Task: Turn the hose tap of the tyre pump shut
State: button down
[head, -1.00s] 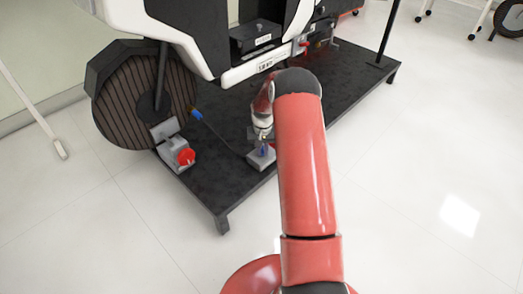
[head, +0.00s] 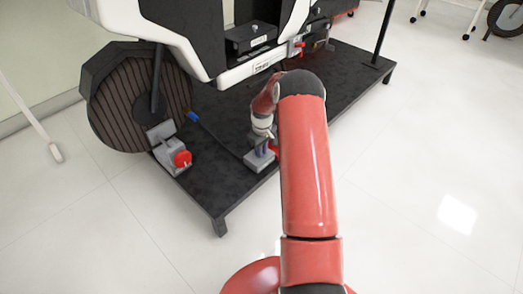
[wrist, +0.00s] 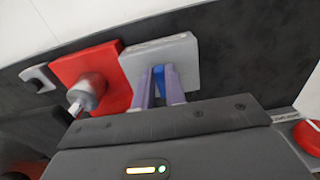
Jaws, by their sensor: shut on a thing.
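The tyre pump seems to be the grey block (head: 258,161) at the near edge of the black platform, with a dark hose running to it. It also shows in the wrist view (wrist: 188,57). A narrow blue piece (wrist: 159,78), which I take for the hose tap, stands up from its face. My gripper (wrist: 157,86) is shut on this blue piece, one purple-grey finger on each side. In the head view my gripper (head: 264,146) points down at the block, and my arm covers part of it. The tap's turn angle is hard to read.
A red block (wrist: 94,78) with a grey knob sits beside the grey block. A blue hose end (head: 192,117) lies on the platform (head: 225,180). A grey device with a red knob (head: 182,159) stands near the wheel (head: 120,100). The white-black chassis overhangs behind.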

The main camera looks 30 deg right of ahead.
dwell(0.3)
jog(key=c, duration=1.4)
grip_release()
jog(key=shift+c, duration=0.2)
jog(key=shift+r+p, duration=0.45)
jog(key=shift+r, duration=3.45)
